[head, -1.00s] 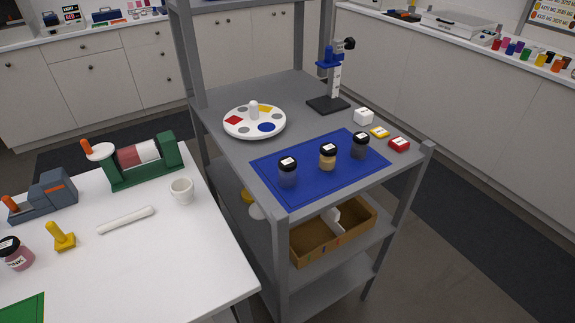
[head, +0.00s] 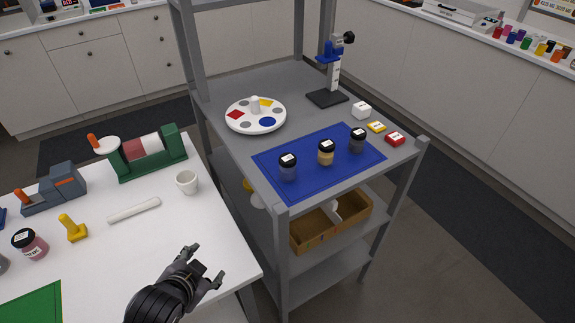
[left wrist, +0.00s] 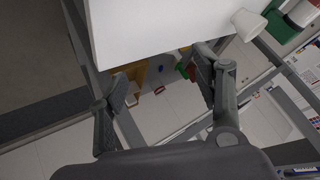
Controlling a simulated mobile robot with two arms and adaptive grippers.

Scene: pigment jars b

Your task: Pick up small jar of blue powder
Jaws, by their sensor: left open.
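Three small black-lidded jars stand upright in a row on a blue mat (head: 325,187) on the grey shelf. The left jar (head: 288,171) looks dull blue-grey, the middle jar (head: 325,155) holds tan powder, and the right jar (head: 357,144) looks dark grey. The exact powder colours of the outer two are hard to tell. My left gripper (head: 205,266) is open and empty over the front right part of the white table, left of and nearer than the jars. Its spread fingers also show in the left wrist view (left wrist: 162,82), where no mat jar is recognisable.
The white table (head: 110,240) holds a white cup (head: 187,184), a white rod (head: 134,210), a yellow stamp (head: 73,230) and a pink jar (head: 30,245). A round palette (head: 240,126) and a blue-clamped stand (head: 327,98) are behind the mat. A shelf post (head: 281,260) rises near the mat's front corner.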

